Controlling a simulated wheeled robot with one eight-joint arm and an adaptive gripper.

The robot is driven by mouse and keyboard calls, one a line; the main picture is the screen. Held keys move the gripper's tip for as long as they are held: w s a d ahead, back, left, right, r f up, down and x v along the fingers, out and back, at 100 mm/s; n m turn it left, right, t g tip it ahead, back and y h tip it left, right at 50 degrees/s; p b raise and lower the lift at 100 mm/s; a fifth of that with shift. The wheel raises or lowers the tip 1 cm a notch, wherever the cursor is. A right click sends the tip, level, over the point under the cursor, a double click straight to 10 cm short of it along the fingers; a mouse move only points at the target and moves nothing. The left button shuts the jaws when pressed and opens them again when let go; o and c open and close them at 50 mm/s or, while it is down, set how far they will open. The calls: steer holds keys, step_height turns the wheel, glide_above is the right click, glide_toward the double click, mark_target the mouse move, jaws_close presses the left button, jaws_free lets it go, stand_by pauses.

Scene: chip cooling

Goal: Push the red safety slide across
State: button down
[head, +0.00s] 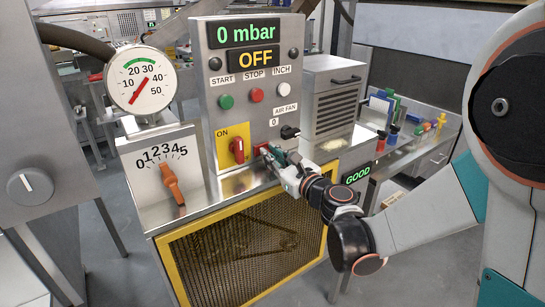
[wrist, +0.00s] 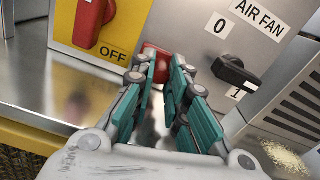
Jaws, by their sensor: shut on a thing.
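The red safety slide (head: 261,148) is a small red block low on the front of the control panel, right of the yellow switch plate. It also shows in the wrist view (wrist: 153,50), at the far end of my fingers. My gripper (head: 270,155) is shut on it, with a teal-padded finger on either side in the wrist view (wrist: 158,68). The fingers hide part of the slide and its track.
A red rotary switch (head: 237,150) stands left of the slide, at OFF in the wrist view. A black air fan knob (head: 289,132) is close on the right. The steel ledge (wrist: 40,85) lies below. A yellow-framed mesh guard (head: 240,255) is underneath.

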mark_target(248, 152)
steer(key=s+a, duration=0.1)
steer(key=a, duration=0.1)
steer(key=s+a, duration=0.1)
steer(key=shift+s+a, duration=0.2)
steer(key=shift+a, duration=0.15)
steer(key=c, duration=1.5)
jaws_free()
steer(key=shift+c, duration=0.2)
steer(key=v, duration=0.8)
